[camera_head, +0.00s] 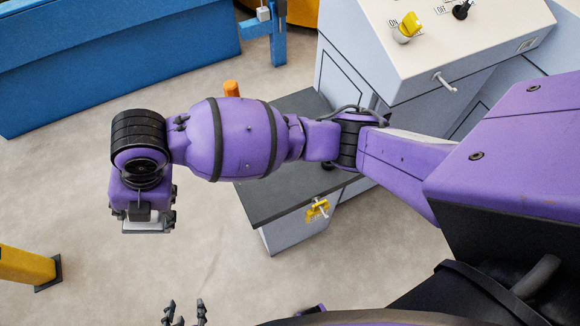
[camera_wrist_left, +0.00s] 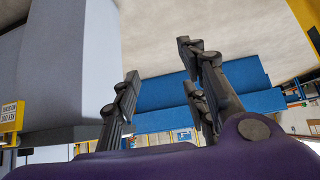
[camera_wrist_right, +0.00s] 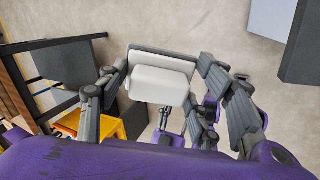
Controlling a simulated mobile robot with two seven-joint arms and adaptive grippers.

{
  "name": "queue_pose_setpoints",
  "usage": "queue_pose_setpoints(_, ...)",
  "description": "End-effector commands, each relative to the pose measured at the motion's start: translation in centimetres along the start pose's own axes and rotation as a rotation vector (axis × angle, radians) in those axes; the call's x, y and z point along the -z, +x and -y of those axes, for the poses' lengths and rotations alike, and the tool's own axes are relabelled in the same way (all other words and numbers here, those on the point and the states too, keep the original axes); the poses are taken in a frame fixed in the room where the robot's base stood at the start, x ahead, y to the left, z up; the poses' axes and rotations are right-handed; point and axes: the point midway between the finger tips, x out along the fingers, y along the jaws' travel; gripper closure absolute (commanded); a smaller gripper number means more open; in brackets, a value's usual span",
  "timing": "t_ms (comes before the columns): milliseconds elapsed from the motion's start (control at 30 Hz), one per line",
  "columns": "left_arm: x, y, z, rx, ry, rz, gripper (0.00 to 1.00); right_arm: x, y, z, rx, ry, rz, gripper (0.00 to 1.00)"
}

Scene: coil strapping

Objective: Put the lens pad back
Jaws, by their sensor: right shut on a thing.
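The lens pad, a white block on a grey backing (camera_wrist_right: 160,82), sits between the fingers of my right gripper (camera_wrist_right: 155,95) in the right wrist view. In the head view my right gripper (camera_head: 143,212) hangs over bare floor, left of the dark-topped cabinet. Only a pale strip of the pad (camera_head: 145,227) shows beneath it. My left gripper (camera_head: 185,313) is at the bottom edge of the head view, fingers apart and empty. In the left wrist view the fingers of the left gripper (camera_wrist_left: 163,85) also stand apart with nothing between them.
The dark-topped cabinet (camera_head: 262,200) has an orange upright piece (camera_head: 231,88) at its back edge, and yellow hardware (camera_head: 317,209) on its front. A control console (camera_head: 450,45) with a yellow knob (camera_head: 407,27) stands behind. A yellow post (camera_head: 25,265) is at left, a blue machine (camera_head: 110,60) at the back.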

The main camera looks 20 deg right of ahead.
Motion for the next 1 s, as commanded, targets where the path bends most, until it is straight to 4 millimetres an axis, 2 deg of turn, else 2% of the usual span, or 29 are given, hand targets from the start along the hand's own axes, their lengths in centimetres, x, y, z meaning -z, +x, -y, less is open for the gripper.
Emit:
queue_pose_setpoints(133, -0.8, 0.1, 0.2, 0.004, 0.001, 0.01, 0.6, -1.8, 0.8, 4.8, 0.197, -0.155, -0.036, 0.73)
queue_pose_setpoints(200, -1.1, 0.2, 0.4, 0.007, 0.002, 0.013, 0.6, -3.1, 0.3, 7.3, 0.272, -0.21, -0.046, 0.73)
queue_pose_setpoints(300, -1.3, 0.2, 0.7, 0.012, 0.004, 0.015, 0.6, -4.9, -1.0, 9.9, 0.343, -0.258, -0.051, 0.73)
queue_pose_setpoints(433, -1.4, 0.2, 0.9, 0.014, 0.006, 0.013, 0.6, -6.4, -2.6, 11.9, 0.392, -0.289, -0.052, 0.73)
queue_pose_setpoints(567, -0.9, 0.1, 0.9, 0.014, 0.006, 0.006, 0.6, -6.7, -3.3, 13.4, 0.411, -0.288, -0.053, 0.73)
queue_pose_setpoints(667, 0.3, -0.1, 0.8, 0.013, 0.008, -0.012, 0.6, -5.9, -3.6, 15.6, 0.414, -0.268, -0.049, 0.73)
queue_pose_setpoints(767, 1.9, -0.4, 0.8, 0.01, 0.01, -0.035, 0.6, -4.1, -4.5, 18.6, 0.413, -0.26, -0.044, 0.73)
queue_pose_setpoints(900, 3.6, -0.8, 0.1, -0.003, 0.012, -0.055, 0.6, -1.1, -6.3, 22.2, 0.41, -0.261, -0.04, 0.73)
queue_pose_setpoints(1000, 3.7, -1.1, -0.3, -0.012, 0.01, -0.053, 0.6, 1.0, -7.7, 24.0, 0.409, -0.27, -0.04, 0.73)
